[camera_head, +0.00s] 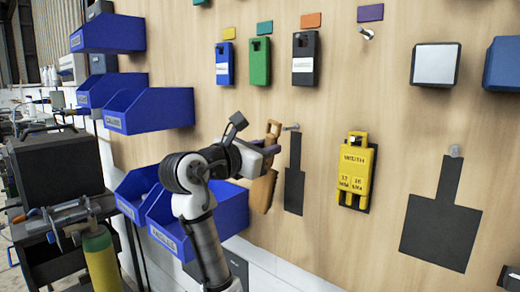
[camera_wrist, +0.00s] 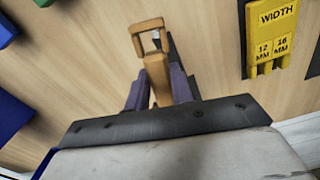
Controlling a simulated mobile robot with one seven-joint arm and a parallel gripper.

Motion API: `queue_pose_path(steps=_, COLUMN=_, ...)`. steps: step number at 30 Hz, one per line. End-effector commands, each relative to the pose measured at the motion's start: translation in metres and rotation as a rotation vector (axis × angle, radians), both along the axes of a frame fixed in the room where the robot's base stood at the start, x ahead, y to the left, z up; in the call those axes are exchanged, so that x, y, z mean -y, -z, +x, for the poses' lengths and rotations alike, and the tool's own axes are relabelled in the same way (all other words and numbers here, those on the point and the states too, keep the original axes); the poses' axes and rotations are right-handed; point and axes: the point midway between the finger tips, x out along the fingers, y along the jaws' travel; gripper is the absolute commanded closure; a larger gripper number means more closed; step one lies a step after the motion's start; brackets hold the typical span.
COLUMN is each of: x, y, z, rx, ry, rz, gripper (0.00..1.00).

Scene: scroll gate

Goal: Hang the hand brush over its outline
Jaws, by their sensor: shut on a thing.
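The hand brush (camera_head: 263,192) is brown-orange and hangs handle up in my gripper (camera_head: 268,150), in front of the pegboard wall. My gripper is shut on its handle; in the wrist view the fingers (camera_wrist: 158,92) stand on both sides of the handle (camera_wrist: 156,68). The handle's top has an open loop (camera_wrist: 148,24). A dark brush-shaped outline (camera_head: 294,188) is just right of the brush, with a metal peg (camera_head: 291,127) at its top. In the wrist view a grey peg tip (camera_wrist: 157,41) shows near the loop; I cannot tell whether it passes through.
A yellow width gauge (camera_head: 355,172) hangs right of the outline. A larger dark outline (camera_head: 440,230) with a peg (camera_head: 455,150) is further right. Blue bins (camera_head: 215,215) stand close behind and below my arm. Blue, green and black tools hang above.

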Motion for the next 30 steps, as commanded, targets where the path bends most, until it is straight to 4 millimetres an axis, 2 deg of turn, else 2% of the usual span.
queue_pose_path(steps=30, x=0.036, y=0.006, z=0.048, rx=0.001, ry=0.002, rz=0.000, gripper=1.00)
